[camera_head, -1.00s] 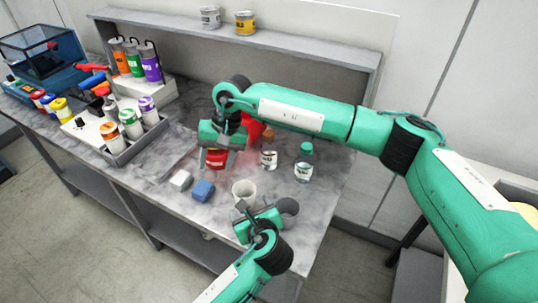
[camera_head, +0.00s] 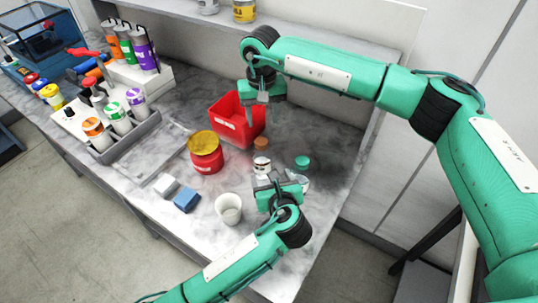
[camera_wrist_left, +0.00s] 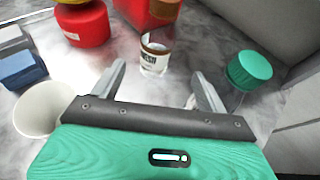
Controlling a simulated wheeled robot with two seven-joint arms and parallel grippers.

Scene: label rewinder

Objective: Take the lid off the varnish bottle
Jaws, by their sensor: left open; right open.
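A clear bottle with a brown lid (camera_wrist_left: 157,45) stands on the bench; its label is partly readable and seems to end in "NISH". In the head view its brown lid (camera_head: 261,143) is on. A second clear bottle with a teal lid (camera_wrist_left: 250,70) stands to its right, partly hidden by my left gripper in the head view. My left gripper (camera_head: 277,181) is open and empty, low in front of the bottles, its fingers pointing towards the brown-lidded one. My right gripper (camera_head: 256,108) is open and empty over the red bin (camera_head: 232,126).
A red can (camera_head: 206,158) with a yellow top stands left of the bottles. A white cup (camera_head: 229,208) stands just left of my left gripper. A blue block (camera_head: 187,200) and a white block (camera_head: 166,186) lie further left. A bottle rack (camera_head: 130,138) fills the bench's left part.

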